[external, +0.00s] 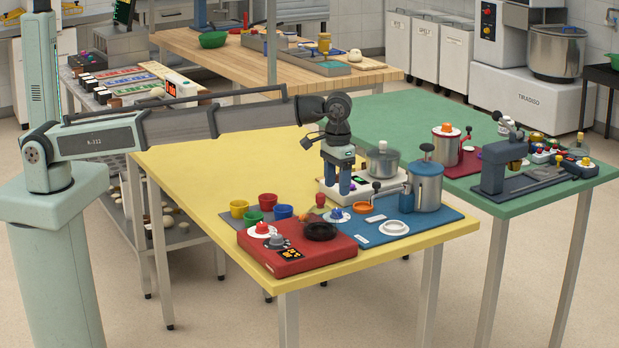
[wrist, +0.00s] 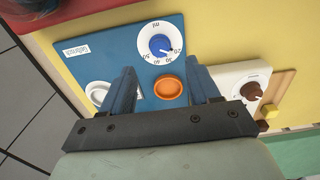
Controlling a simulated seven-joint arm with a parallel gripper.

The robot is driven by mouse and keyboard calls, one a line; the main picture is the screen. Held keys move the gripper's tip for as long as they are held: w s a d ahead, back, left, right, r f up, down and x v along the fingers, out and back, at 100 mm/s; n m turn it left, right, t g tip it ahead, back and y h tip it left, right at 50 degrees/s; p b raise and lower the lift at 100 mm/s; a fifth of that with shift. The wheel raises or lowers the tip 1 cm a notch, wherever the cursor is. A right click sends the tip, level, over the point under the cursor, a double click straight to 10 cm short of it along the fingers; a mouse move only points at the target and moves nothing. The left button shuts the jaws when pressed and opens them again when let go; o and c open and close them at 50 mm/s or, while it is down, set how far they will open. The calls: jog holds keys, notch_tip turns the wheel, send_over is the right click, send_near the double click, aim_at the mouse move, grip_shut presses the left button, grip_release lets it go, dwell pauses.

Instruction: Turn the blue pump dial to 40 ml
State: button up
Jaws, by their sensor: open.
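The blue pump dial (wrist: 160,45) is a round blue knob on a white scale disc, set on a blue panel (wrist: 105,50). In the wrist view its small dark pointer seems to face the 20 mark; 30, 40 and 50 follow around the disc. In the external view the dial (external: 338,214) lies at the left part of the blue board, beside the pump's blue-lidded metal pot (external: 427,188). My gripper (external: 338,191) is open and empty above the board, pointing down. In the wrist view my fingertips (wrist: 160,67) are apart and appear on the near side of the dial, not around it.
An orange ring (wrist: 169,88) and a white ring (wrist: 98,92) lie near my fingers. A white unit with a brown knob (wrist: 252,91) is at the right. The red unit (external: 297,250) and several colored cups (external: 267,202) stand close by. The yellow table's left part is clear.

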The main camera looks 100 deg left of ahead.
aim_at(337, 210)
jog(key=shift+f, duration=3.55)
jog(key=shift+c, duration=0.2)
jog(key=c, duration=1)
